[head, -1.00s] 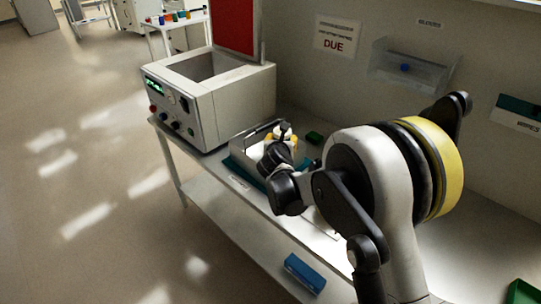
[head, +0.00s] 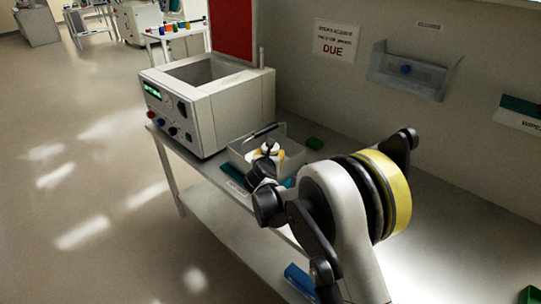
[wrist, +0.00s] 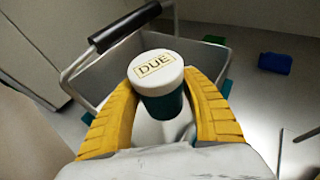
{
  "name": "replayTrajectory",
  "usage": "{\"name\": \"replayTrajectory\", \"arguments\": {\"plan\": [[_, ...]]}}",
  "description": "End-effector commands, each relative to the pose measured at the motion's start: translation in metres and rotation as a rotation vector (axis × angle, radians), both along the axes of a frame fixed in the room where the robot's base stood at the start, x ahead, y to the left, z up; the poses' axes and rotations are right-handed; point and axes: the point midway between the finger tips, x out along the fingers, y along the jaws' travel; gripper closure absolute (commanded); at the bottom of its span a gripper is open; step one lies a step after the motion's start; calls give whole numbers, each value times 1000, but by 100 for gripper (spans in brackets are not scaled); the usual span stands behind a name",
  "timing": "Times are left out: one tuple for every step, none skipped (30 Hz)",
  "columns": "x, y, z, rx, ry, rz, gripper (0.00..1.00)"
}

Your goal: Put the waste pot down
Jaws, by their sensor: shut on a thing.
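The waste pot, with a white lid marked DUE (wrist: 156,71) and a dark green body (wrist: 163,104), sits upright between the yellow finger pads of my gripper (wrist: 160,112). My gripper is shut on it. In the head view the pot's white lid (head: 270,146) shows at the end of my arm, by a grey open tray with a black handle (head: 298,155). In the wrist view the tray (wrist: 105,82) lies just beyond and around the pot. The pot's base is hidden, so I cannot tell whether it touches anything.
A white machine with an open top (head: 206,104) stands to the left on the bench. A small green block (head: 315,144) lies beyond the tray. A blue box (head: 299,279) is low at the front.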

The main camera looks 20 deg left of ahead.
Motion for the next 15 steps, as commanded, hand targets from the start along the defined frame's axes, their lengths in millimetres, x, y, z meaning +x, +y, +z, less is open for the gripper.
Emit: {"name": "replayTrajectory", "arguments": {"plan": [[0, 0, -3, 0, 0, 0, 84], [0, 0, -4, 0, 0, 0, 84], [0, 0, -5, 0, 0, 0, 84], [0, 0, -6, 0, 0, 0, 84], [0, 0, -7, 0, 0, 0, 84], [0, 0, -8, 0, 0, 0, 84], [0, 0, -9, 0, 0, 0, 84], [0, 0, -10, 0, 0, 0, 84], [0, 0, -11, 0, 0, 0, 84], [0, 0, -11, 0, 0, 0, 84], [0, 0, -10, 0, 0, 0, 84], [0, 0, -10, 0, 0, 0, 46], [0, 0, -10, 0, 0, 0, 37], [0, 0, -10, 0, 0, 0, 28], [0, 0, -10, 0, 0, 0, 27]]}}
